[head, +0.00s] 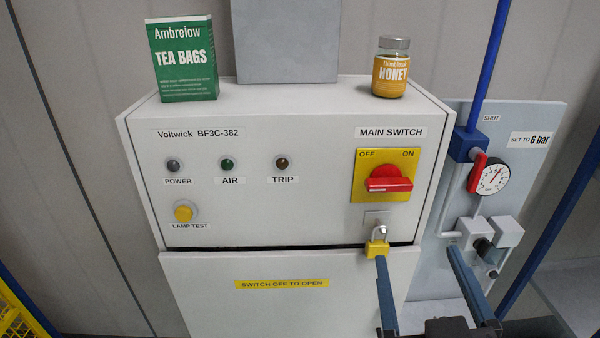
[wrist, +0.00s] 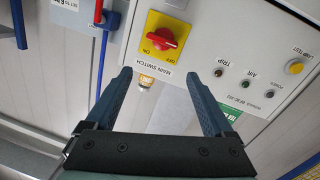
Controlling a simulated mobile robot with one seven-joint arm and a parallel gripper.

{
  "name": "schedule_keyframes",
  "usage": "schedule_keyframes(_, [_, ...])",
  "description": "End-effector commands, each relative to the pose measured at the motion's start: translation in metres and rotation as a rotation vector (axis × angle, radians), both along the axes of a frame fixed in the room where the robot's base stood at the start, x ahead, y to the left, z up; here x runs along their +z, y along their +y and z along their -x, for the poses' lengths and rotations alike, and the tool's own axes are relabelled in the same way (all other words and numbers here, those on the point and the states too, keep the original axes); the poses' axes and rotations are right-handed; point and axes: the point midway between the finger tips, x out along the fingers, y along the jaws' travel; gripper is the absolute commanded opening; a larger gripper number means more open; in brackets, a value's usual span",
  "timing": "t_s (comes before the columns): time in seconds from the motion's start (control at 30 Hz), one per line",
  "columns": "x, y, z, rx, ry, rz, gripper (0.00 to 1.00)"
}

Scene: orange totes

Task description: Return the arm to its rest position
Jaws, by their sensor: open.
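My gripper (head: 418,256) is at the lower right in the head view, with its two blue fingers spread apart and nothing between them. The left fingertip appears just below the yellow padlock (head: 377,248); whether they touch I cannot tell. In the wrist view my gripper (wrist: 157,75) is also open, with the cabinet face beyond it. The grey cabinet (head: 300,215) carries a red main switch (head: 388,180) on a yellow plate, its handle lying sideways. The switch also shows in the wrist view (wrist: 162,40), upside down.
A green tea bag box (head: 183,60) and a honey jar (head: 391,68) stand on the cabinet top. To the right are a pressure gauge (head: 490,178), a red valve handle (head: 477,172) and a blue pipe (head: 490,65).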

Motion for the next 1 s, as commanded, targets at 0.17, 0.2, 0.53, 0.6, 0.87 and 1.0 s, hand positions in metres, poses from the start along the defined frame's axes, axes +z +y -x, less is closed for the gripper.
schedule_keyframes(0.17, [0.106,0.046,-0.025,0.038,-0.308,-0.024,0.87])
schedule_keyframes(0.2, [0.133,0.059,-0.024,0.052,-0.387,-0.038,0.87])
schedule_keyframes(0.53, [0.267,0.127,0.021,0.169,-0.816,-0.176,0.87])
schedule_keyframes(0.6, [0.274,0.130,0.025,0.176,-0.842,-0.186,0.87])
schedule_keyframes(0.87, [0.277,0.131,0.027,0.178,-0.849,-0.190,0.87])
schedule_keyframes(1.0, [0.277,0.131,0.026,0.177,-0.848,-0.190,0.87])
